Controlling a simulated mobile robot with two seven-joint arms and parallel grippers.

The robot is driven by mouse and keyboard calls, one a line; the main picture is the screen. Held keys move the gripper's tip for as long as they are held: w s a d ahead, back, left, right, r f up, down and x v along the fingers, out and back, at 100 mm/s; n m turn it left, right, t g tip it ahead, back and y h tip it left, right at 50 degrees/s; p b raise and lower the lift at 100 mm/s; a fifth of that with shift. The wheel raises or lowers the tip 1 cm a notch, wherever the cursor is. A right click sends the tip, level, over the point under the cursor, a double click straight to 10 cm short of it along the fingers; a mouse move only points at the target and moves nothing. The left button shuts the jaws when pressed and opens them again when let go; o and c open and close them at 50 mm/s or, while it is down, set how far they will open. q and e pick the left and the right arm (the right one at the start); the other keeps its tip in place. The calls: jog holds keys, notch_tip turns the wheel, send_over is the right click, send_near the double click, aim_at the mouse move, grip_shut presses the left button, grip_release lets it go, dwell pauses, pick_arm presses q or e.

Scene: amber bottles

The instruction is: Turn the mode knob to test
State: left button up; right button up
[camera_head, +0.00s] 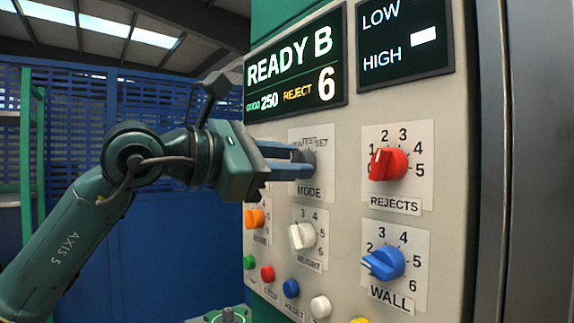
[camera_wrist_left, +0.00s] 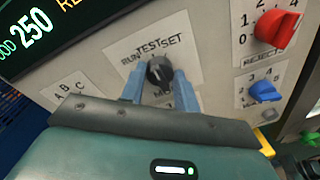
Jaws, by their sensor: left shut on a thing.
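The dark mode knob (camera_wrist_left: 159,72) sits on a white plate marked RUN, TEST and SET, seen in the left wrist view. A small pale mark on its face points up, roughly at TEST; its exact angle is hard to tell. My left gripper (camera_wrist_left: 158,84) is shut on the knob, one blue finger on each side. In the head view, my left gripper (camera_head: 303,163) reaches in from the left, and its fingers hide most of the mode knob (camera_head: 309,157) above the MODE label. My right gripper is not in view.
A red REJECTS knob (camera_head: 388,164) is right of the mode knob. A white HEIGHT knob (camera_head: 302,236) is below it, and a blue WALL knob (camera_head: 384,263) is lower right. The display (camera_head: 296,70) above reads READY B. Several push buttons line the panel's bottom.

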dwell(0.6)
pick_arm(q)
jog(key=o, duration=1)
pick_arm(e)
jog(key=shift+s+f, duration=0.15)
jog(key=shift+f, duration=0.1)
pick_arm(q)
jog(key=shift+b+v, duration=1.45)
jog(key=shift+v, duration=5.15)
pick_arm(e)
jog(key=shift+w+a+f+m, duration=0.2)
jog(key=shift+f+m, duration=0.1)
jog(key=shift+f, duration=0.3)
pick_arm(q)
jog(key=shift+s, duration=0.1)
